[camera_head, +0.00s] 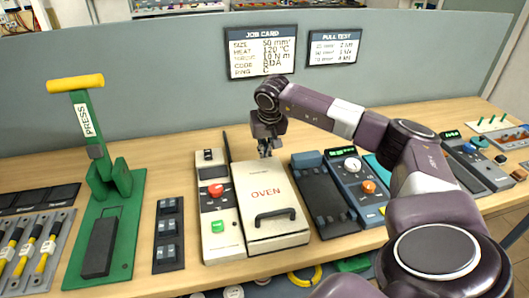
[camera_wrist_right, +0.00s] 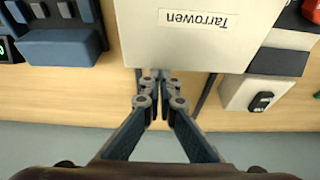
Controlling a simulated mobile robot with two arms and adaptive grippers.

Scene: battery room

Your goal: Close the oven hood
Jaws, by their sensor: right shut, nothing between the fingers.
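The oven (camera_head: 272,237) is a cream box with its hood (camera_head: 262,180) on top, marked OVEN in red. The hood looks down flat over the body, with a black handle (camera_head: 276,214) at its front. My right gripper (camera_head: 265,153) points down at the oven's back edge, shut and empty. In the right wrist view, the right gripper's fingertips (camera_wrist_right: 160,76) are together beside the cream oven surface (camera_wrist_right: 190,45), which reads Tarrowen upside down. I cannot tell whether they touch it. My left gripper is out of view.
A control panel (camera_head: 218,219) with red and green buttons stands left of the oven, with a dark cable behind it. A dark tray device (camera_head: 322,199) stands close on the right. A green press (camera_head: 100,190) is further left. Bare bench lies behind the oven.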

